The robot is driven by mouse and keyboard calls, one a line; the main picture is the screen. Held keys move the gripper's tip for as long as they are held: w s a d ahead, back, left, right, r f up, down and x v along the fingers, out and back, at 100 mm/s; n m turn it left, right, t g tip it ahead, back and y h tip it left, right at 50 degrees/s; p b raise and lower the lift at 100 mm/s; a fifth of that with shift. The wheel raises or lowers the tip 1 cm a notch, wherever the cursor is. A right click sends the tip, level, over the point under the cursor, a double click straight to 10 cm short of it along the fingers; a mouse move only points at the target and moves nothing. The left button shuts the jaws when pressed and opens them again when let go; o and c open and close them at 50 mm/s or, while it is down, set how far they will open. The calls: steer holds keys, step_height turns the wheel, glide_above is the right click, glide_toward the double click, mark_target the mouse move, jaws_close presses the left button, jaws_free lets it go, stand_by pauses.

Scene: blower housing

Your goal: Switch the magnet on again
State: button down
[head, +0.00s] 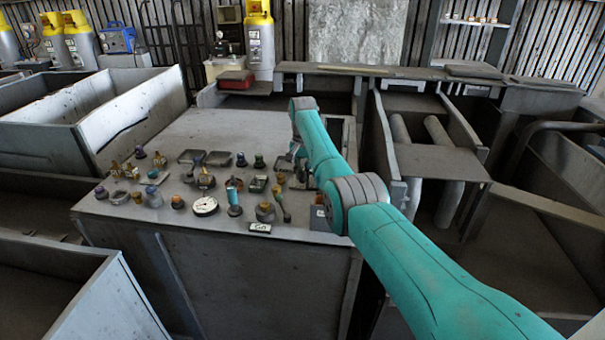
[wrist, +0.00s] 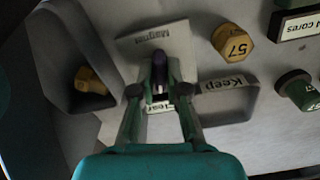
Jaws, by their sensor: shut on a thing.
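The magnet switch is a pale plate (wrist: 182,45) lettered "Magnet", seen in the wrist view, with a dark purple-tipped lever (wrist: 160,68) standing on it. My gripper (wrist: 160,92) reaches in from below, its two fingers on either side of the lever and shut on it. A small label reading "Clear" (wrist: 159,107) shows between the fingers. Which way the lever is set cannot be told. In the head view my arm hides much of the area around the gripper, and I cannot make out the switch there.
In the wrist view, a grey tray labelled "Keep" (wrist: 237,104) lies right of the fingers. A yellow hexagonal piece marked 57 (wrist: 232,40) stands above it. A grey holder (wrist: 62,40) with a yellow piece (wrist: 90,80) is at left. Many small parts crowd the bench (head: 215,130).

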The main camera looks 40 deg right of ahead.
steer(key=m, duration=0.4)
stand_by(0.3)
steer(key=c, duration=1.3)
jaws_free()
steer(key=shift+r, duration=3)
